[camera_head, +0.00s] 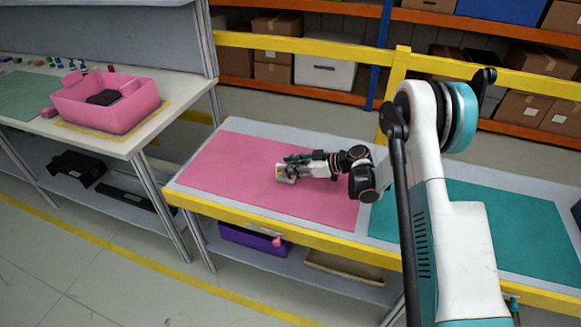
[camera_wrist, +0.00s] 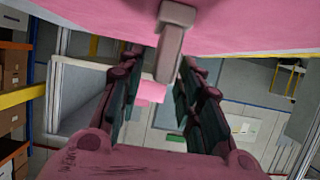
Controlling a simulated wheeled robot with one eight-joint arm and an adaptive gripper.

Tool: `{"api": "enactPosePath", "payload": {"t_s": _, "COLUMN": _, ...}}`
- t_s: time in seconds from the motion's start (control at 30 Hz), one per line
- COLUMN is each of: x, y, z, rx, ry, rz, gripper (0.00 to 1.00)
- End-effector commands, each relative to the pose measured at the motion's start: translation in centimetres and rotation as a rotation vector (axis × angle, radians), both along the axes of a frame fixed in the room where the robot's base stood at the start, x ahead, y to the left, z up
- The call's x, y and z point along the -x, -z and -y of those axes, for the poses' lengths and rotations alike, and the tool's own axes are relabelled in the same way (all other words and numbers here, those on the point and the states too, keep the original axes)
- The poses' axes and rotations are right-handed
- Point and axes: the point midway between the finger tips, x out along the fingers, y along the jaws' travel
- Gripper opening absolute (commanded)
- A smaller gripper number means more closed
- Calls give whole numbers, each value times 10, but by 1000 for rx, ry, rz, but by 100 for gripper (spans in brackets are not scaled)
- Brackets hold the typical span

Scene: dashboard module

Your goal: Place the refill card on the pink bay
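The pink bay (camera_head: 235,170) is the pink mat on the left part of the yellow-edged bench. My gripper (camera_head: 290,165) is low over its middle, pointing left. A small whitish piece with a yellow spot (camera_head: 286,175) is at the fingertips; it may be the refill card, but it is too small to tell. In the wrist view, my gripper (camera_wrist: 160,62) has its fingers apart. A greyish-pink block (camera_wrist: 171,45) shows between them, with a clear gap at the left finger. The pink surface (camera_wrist: 255,25) fills the top of that view.
A teal mat (camera_head: 500,225) covers the right of the bench. A pink bin (camera_head: 75,108) with a dark item inside stands on the table at left. A purple bin (camera_head: 238,238) is on the lower shelf. The left of the pink mat is clear.

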Motion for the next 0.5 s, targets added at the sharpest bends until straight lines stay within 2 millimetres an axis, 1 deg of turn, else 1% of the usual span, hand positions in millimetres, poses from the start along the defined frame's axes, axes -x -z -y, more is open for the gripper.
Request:
{"api": "enactPosePath", "payload": {"t_s": 0.13, "x": 0, "y": -3, "z": 0, "rx": 0, "ry": 0, "rz": 0, "gripper": 33}}
{"api": "enactPosePath", "payload": {"t_s": 0.23, "x": 3, "y": -7, "z": 9, "rx": 0, "ry": 1, "rz": 0, "gripper": 33}}
{"api": "enactPosePath", "payload": {"t_s": 0.37, "x": 10, "y": -17, "z": 28, "rx": 0, "ry": 4, "rz": -1, "gripper": 33}}
{"api": "enactPosePath", "payload": {"t_s": 0.5, "x": 19, "y": -29, "z": 54, "rx": 0, "ry": 4, "rz": -1, "gripper": 33}}
